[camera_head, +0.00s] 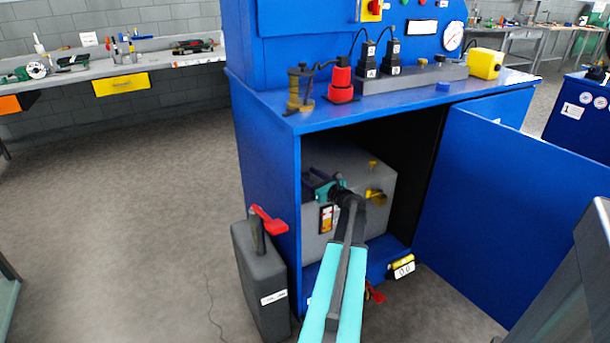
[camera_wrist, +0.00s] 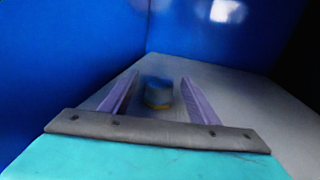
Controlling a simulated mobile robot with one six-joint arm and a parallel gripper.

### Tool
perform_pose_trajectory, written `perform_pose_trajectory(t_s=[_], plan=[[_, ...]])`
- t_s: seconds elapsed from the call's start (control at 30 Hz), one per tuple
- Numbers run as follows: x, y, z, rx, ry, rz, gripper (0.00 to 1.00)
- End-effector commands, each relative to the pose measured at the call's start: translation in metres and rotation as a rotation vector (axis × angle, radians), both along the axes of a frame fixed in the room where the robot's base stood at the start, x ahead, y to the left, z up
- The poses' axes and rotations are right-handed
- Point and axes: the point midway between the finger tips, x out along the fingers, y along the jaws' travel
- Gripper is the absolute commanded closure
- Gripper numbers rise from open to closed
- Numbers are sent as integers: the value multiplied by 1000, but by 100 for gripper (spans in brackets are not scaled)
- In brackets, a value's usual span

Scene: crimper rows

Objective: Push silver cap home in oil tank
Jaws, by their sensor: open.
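The grey oil tank (camera_head: 350,165) stands inside the open blue cabinet; its pale top also shows in the wrist view (camera_wrist: 235,100). A short round cap (camera_wrist: 158,90) stands on the tank top in the wrist view. It looks dark blue and blurred, perhaps a shiny surface mirroring the cabinet, with a yellow band at its base. How far it is seated I cannot tell. My gripper (camera_head: 316,184) is at the tank's upper left in the head view. Its fingers (camera_wrist: 160,79) are open, one on each side of the cap, with gaps visible. The head view hides the cap behind my gripper.
The cabinet's blue side wall (camera_wrist: 70,60) is close on the left in the wrist view. The cabinet door (camera_head: 520,205) stands open at right. A yellow fitting (camera_head: 376,196) sticks out from the tank. A dark canister (camera_head: 260,275) stands on the floor outside at left.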

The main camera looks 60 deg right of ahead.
Motion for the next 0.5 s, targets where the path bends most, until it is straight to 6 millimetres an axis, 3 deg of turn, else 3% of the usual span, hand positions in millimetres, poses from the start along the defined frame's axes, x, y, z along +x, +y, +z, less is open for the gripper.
perform_pose_trajectory(t_s=[0.5], plan=[[-77, 29, 5, -1, 0, -3, 45]])
